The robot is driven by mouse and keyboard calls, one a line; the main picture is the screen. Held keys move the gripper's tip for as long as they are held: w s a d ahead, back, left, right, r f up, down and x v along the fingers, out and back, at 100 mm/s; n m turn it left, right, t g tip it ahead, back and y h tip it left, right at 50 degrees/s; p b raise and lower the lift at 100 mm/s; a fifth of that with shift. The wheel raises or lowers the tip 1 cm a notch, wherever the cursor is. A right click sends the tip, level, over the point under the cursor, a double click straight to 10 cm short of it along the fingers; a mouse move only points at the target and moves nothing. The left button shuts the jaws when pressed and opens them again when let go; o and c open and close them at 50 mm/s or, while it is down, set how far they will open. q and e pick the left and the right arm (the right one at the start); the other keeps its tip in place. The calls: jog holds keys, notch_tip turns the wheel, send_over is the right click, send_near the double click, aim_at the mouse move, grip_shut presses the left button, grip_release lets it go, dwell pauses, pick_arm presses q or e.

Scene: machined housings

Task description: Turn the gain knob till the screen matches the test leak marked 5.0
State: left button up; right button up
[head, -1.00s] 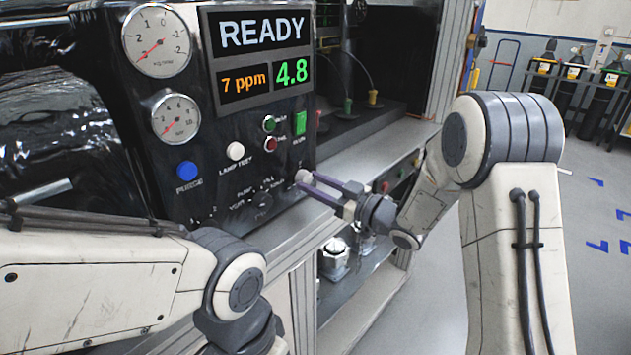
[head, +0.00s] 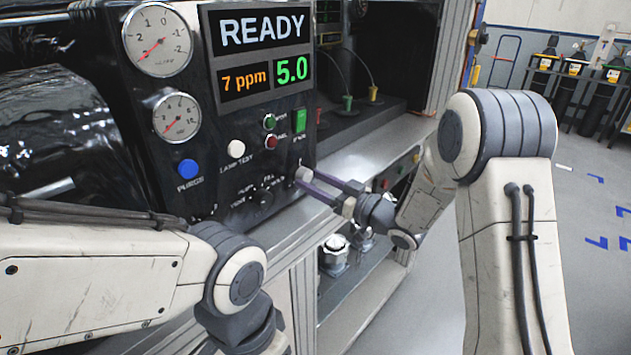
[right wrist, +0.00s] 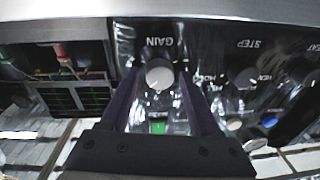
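The screen (head: 262,50) on the black panel reads READY, with 7 ppm in orange and 5.0 in green. The pale round gain knob (head: 304,174) is at the panel's lower right corner. It also shows in the right wrist view (right wrist: 159,74), below the word GAIN. My right gripper (head: 308,177) has its two purple fingers on either side of the knob and looks shut on it; the fingers partly hide it in the head view. My left arm crosses the lower left; its gripper is out of view. I see no test leak marking.
Two dials (head: 157,40), a blue PURGE button (head: 188,169), a white lamp-test button (head: 236,148) and a green switch (head: 300,120) share the panel. A metal ledge (head: 365,160) runs below and right of it. Open floor lies at the right.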

dwell(0.3)
jog(key=b+v, duration=0.2)
jog(key=v, duration=0.8)
jog(key=shift+s+d, duration=0.15)
jog(key=shift+d, duration=0.05)
jog(key=shift+a, duration=0.1)
